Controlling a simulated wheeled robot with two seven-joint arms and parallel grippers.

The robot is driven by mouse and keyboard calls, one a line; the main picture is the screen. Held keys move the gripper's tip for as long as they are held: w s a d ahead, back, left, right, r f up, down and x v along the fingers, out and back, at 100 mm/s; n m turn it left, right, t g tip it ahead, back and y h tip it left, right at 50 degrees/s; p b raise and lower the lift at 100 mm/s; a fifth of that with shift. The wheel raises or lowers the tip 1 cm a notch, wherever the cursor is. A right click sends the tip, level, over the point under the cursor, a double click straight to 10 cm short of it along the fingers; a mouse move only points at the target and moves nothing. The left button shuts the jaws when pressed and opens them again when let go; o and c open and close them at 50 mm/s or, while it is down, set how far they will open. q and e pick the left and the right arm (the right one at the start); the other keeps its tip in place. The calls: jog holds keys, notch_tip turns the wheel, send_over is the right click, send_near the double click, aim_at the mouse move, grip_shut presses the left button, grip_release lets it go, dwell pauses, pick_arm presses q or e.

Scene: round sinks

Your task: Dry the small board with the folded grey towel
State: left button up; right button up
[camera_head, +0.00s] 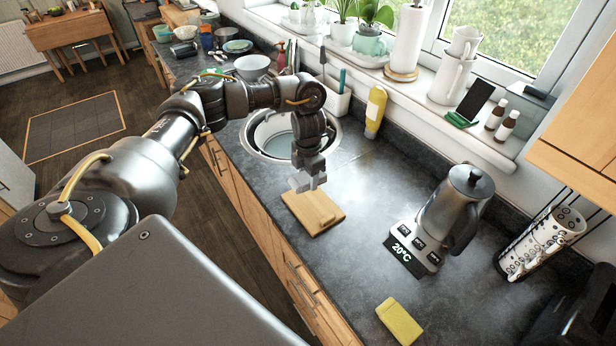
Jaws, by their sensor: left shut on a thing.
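The small wooden board (318,216) lies flat on the dark worktop, close to its front edge and in front of the round sink. My left gripper (308,178) points down over the back part of the board. It is shut on a small light-grey piece (301,184), which looks like the folded grey towel. I cannot tell whether the towel touches the board. My right gripper is out of view.
A round sink (337,131) lies behind the board. A kettle (452,208) on a base stands to the right, and a yellow block (400,321) lies nearer. A yellow bottle (375,111) stands by the wall. Worktop between board and kettle is clear.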

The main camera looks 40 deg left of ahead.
pick_arm(q)
jog(key=shift+r, duration=2.15)
